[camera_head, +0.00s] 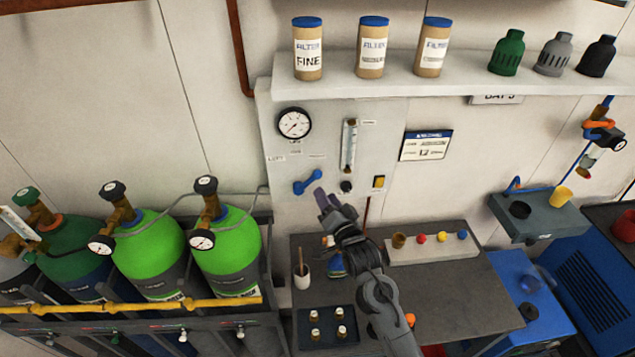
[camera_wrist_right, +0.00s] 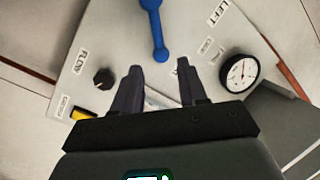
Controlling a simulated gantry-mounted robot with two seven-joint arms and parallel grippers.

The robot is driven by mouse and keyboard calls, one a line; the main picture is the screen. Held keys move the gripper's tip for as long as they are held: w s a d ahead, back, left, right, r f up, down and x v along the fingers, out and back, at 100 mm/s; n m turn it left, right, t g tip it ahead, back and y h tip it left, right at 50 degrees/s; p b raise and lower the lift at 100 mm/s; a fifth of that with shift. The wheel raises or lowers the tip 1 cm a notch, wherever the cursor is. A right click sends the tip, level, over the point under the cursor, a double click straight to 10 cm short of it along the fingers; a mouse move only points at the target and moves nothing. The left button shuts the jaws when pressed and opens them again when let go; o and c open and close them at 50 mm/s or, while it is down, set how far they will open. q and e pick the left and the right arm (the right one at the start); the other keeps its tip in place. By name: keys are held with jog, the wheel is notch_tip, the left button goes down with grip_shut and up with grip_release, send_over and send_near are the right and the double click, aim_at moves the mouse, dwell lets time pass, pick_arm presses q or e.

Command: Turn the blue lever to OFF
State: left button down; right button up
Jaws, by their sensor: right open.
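The blue lever (camera_head: 307,182) is on the light grey wall panel (camera_head: 285,215), below the round gauge. In the head view it slants from lower left to upper right. In the right wrist view the blue lever (camera_wrist_right: 155,30) runs down from the top edge, its rounded end just beyond the fingertips. My right gripper (camera_head: 328,198) is just right of and below the lever. Its two dark fingers (camera_wrist_right: 159,68) are apart, with nothing seen between them but panel; they appear clear of the lever. My left gripper is out of view.
A round gauge (camera_head: 294,123), a flow tube (camera_head: 349,147), a black knob (camera_wrist_right: 104,78) and a yellow switch (camera_head: 379,182) share the panel. A shelf (camera_head: 460,85) juts out above. Green cylinders (camera_head: 226,240) stand left; a grey bench (camera_head: 450,290) lies below.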

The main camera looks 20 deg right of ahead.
aim_at(308, 182)
jog(key=w, duration=0.7)
jog(key=shift+w+p, duration=0.2)
jog(key=shift+p, duration=0.2)
jog(key=shift+c, duration=0.3)
grip_shut()
